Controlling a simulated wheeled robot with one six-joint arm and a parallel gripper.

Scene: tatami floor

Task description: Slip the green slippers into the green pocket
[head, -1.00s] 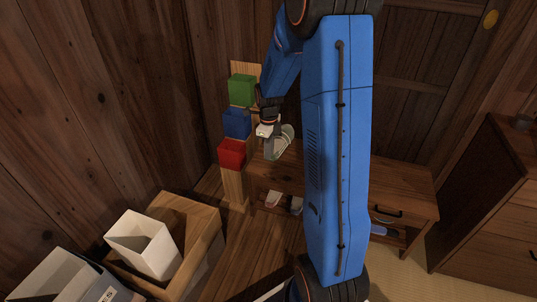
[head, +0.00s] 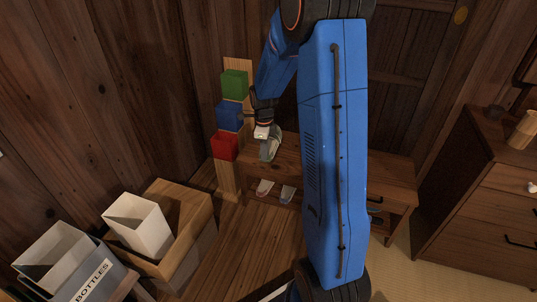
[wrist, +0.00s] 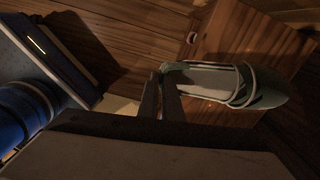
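The green pocket (head: 234,84) is the top of three open pockets on a wooden wall board, above the blue and red ones; I cannot see anything in it. The pale grey-green slippers (head: 270,148) are at my gripper, over the left end of the bench. In the wrist view the slippers (wrist: 215,80) point right, with the heel end at my fingers. My gripper (head: 262,134) appears shut on that heel end; in the wrist view the fingers (wrist: 160,95) are close together. Whether both slippers are there is hard to tell. My gripper is below and right of the green pocket.
The blue pocket (head: 229,115) and red pocket (head: 224,146) sit under the green one. The low bench (head: 390,185) has pink slippers (head: 265,188) and blue-grey slippers (head: 287,193) underneath. White and grey bins stand at lower left, a dresser (head: 480,190) at right.

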